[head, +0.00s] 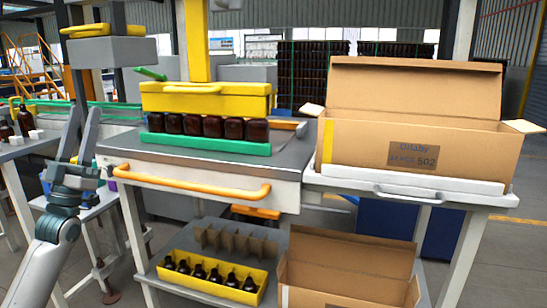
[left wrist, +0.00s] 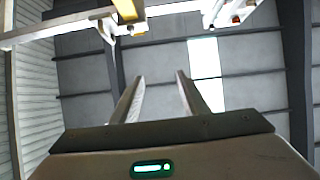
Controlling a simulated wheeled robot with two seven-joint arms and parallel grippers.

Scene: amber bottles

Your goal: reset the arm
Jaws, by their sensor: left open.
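My left gripper (head: 80,135) is raised at the left of the head view, fingers pointing up and apart, with nothing between them. In the left wrist view its two fingers (left wrist: 158,98) also stand apart and empty, against the roof and wall of the hall. It is to the left of the grey worktable (head: 235,172) and clear of the bottles. A row of amber bottles (head: 205,126) stands on that table, under a yellow block (head: 205,98) and behind a green bar (head: 205,144). My right gripper is not in view.
An open cardboard box (head: 355,150) stands on the right table. Below are a yellow crate (head: 205,287) of dark bottles and another open carton (head: 350,290). An orange handle (head: 190,184) juts from the table front. An amber bottle (head: 26,122) stands at far left.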

